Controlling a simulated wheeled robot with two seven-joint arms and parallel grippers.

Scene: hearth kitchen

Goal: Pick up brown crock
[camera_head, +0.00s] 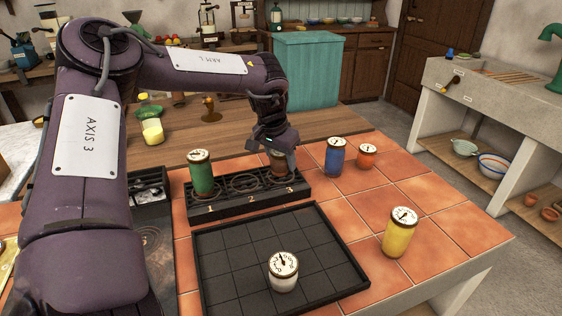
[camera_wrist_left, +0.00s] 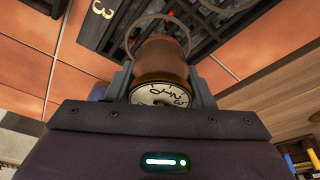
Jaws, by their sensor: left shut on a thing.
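The brown crock (camera_head: 279,165) is at the slot marked 3 of a dark numbered rack (camera_head: 225,208), mostly covered by my left gripper (camera_head: 278,148) in the head view. In the left wrist view the brown crock (camera_wrist_left: 161,62) sits between the fingers of my left gripper (camera_wrist_left: 165,85), with its white dial lid facing the palm. The gripper is shut on it. A thin ring of the rack shows around the crock's far end; I cannot tell whether the crock still rests in the slot. My right gripper is not in view.
A green crock (camera_head: 201,176) stands in slot 1; slot 2 is empty. Blue (camera_head: 335,158) and orange (camera_head: 366,157) crocks stand right of the rack. A white crock (camera_head: 283,272) stands on a black gridded tray (camera_head: 225,263). A yellow crock (camera_head: 399,234) stands on the tiles.

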